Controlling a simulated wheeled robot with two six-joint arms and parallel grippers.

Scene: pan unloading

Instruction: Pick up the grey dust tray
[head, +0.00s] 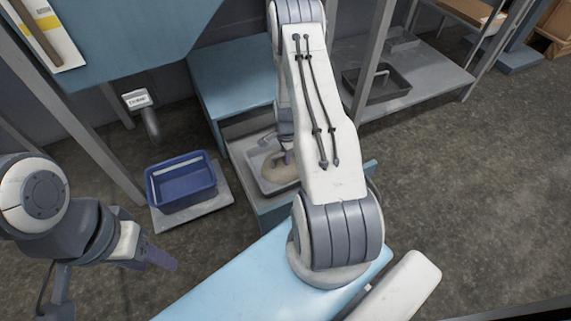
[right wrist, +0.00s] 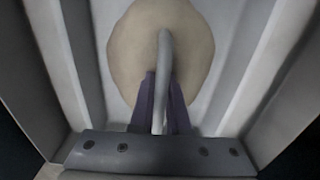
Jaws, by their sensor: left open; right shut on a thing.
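The grey dust tray (head: 255,160) sits inside an open drawer-like bay of a blue cabinet, partly hidden by my right arm. It holds a tan, rounded heap (head: 279,168), which also shows in the right wrist view (right wrist: 135,48). In the right wrist view, the purple fingers of my right gripper (right wrist: 161,98) are shut on the tray's curved grey handle (right wrist: 164,55), above the heap. In the head view, only a little of this gripper (head: 288,157) shows. My left gripper (head: 168,263) is open and empty at the lower left, away from the tray.
A blue bin (head: 183,187) stands on a pale platform (head: 225,192) left of the cabinet (head: 235,75). A dark tray with a handle (head: 375,88) sits on a metal shelf at upper right. Grey posts stand nearby. Floor at right is clear.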

